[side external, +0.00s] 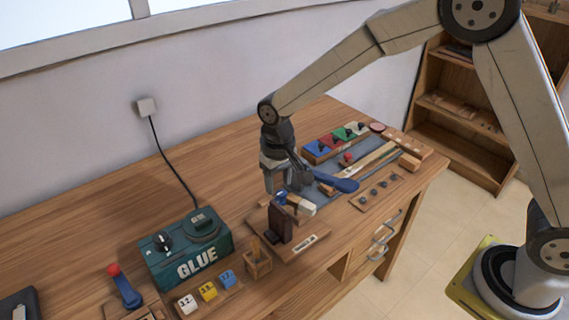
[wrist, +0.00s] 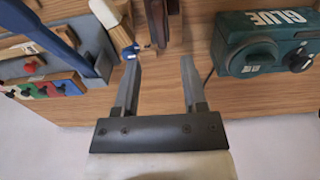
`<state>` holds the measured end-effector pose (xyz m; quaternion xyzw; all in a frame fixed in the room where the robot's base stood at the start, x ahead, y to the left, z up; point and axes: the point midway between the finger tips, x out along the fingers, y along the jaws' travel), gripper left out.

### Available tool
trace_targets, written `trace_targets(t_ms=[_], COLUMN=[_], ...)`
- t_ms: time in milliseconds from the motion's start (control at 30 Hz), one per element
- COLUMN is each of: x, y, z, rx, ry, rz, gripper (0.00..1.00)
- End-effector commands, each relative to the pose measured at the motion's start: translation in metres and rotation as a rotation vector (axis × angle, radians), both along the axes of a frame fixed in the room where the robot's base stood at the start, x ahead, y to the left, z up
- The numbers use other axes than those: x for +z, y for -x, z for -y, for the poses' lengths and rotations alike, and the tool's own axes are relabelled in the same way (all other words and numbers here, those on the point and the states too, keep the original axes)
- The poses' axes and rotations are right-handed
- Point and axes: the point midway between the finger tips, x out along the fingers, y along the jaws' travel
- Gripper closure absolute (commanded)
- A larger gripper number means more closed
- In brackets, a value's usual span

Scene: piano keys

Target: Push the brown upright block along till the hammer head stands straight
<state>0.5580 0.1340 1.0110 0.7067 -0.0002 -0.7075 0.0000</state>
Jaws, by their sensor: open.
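The dark brown upright block (side external: 280,222) stands on a wooden base with a label (side external: 303,243). It also shows at the top of the wrist view (wrist: 156,20), beyond my fingertips. A pale hammer head (side external: 301,207) with a wooden part lies tilted beside the block, near a small blue piece (side external: 281,197); it shows at the top of the wrist view (wrist: 106,12). My gripper (side external: 273,185) points down behind the block, toward the wall side. In the wrist view my gripper (wrist: 160,62) has its two fingers wide apart with nothing between them.
A teal GLUE box (side external: 187,250) stands left of the block. A small wooden crate (side external: 257,263) and numbered cubes (side external: 208,291) are near the front. A blue-handled tool (side external: 338,183) and a coloured key panel (side external: 335,140) lie to the right. The table behind is clear.

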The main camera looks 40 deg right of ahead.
Motion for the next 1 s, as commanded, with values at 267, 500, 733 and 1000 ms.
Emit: trace_targets(t_ms=[267, 500, 733, 1000], x=[-0.004, -0.023, -0.052, -0.075], y=[0.0, 0.0, 0.0, 0.0], z=[0.0, 0.0, 0.0, 0.0], rx=[0.0, 0.0, 0.0, 0.001], ry=[0.0, 0.0, 0.0, -0.001], rz=[-0.001, -0.002, -0.002, 0.001], gripper=[0.46, 0.46, 0.46, 0.46])
